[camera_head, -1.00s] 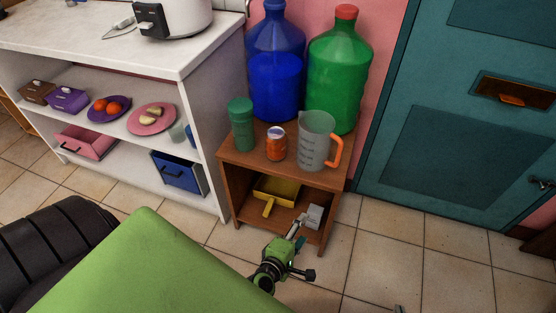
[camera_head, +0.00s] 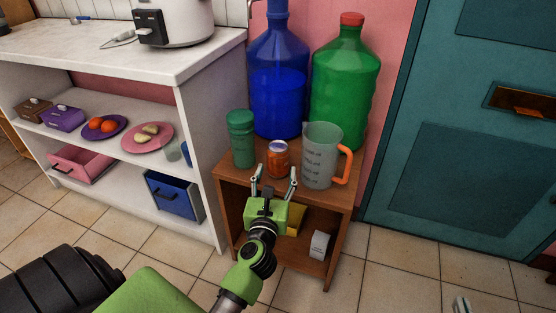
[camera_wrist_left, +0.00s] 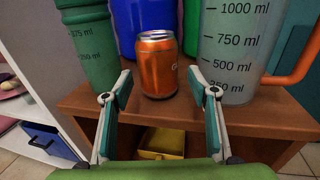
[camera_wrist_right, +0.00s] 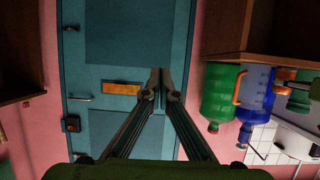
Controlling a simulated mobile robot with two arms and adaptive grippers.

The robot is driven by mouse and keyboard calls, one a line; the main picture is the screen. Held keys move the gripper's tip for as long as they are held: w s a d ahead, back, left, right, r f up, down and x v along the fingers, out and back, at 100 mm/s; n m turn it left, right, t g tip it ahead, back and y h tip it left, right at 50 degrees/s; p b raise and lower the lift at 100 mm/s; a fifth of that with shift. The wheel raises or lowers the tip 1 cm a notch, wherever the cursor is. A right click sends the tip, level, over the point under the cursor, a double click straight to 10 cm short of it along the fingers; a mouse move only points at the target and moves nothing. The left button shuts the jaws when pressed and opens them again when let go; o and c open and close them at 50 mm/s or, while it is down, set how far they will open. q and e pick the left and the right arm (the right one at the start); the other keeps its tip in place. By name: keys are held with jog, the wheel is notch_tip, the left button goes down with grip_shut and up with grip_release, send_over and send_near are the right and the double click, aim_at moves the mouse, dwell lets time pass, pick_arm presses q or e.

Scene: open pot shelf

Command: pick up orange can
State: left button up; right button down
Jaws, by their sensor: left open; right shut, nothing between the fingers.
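The orange can (camera_head: 278,158) stands upright on top of the small wooden cabinet (camera_head: 222,178), between a green shaker bottle (camera_head: 241,138) and a clear measuring jug (camera_head: 321,155) with an orange handle. My left gripper (camera_head: 275,172) is open in front of the can, its fingers pointing at it. In the left wrist view the can (camera_wrist_left: 157,63) shows beyond and between the open fingertips (camera_wrist_left: 160,84), not gripped. My right gripper (camera_wrist_right: 160,75) is shut and empty, seen in the right wrist view, facing a teal door.
Large blue (camera_head: 277,85) and green (camera_head: 345,80) water bottles stand behind the can. The cabinet's lower shelf holds a yellow item (camera_head: 295,218) and a white box (camera_head: 319,244). A white shelf unit (camera_head: 207,160) stands at left, a teal door (camera_head: 470,140) at right.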

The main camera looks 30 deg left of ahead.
pick_arm(q)
jog(key=shift+x, duration=1.1)
jog(key=b+x, duration=0.1)
jog(key=x, duration=0.3)
jog(key=shift+w+a+f, duration=0.1)
jog(key=shift+w+a, duration=0.15)
jog(key=shift+a, duration=0.1)
jog(key=c, duration=0.7)
pick_arm(e)
jog(key=shift+w+a+r+t+y, duration=0.25)
jog(key=shift+r+t, duration=0.2)
jog(key=shift+r, duration=0.4)
jog(key=shift+w+a+r+t+y, duration=0.15)
jog(key=shift+w+r+t, duration=0.3)
jog(key=shift+r, duration=0.45)
jog(key=shift+w+a+r+t+y, duration=0.1)
jog(key=shift+w+a+r+t, duration=0.15)
jog(key=shift+r+t, duration=0.45)
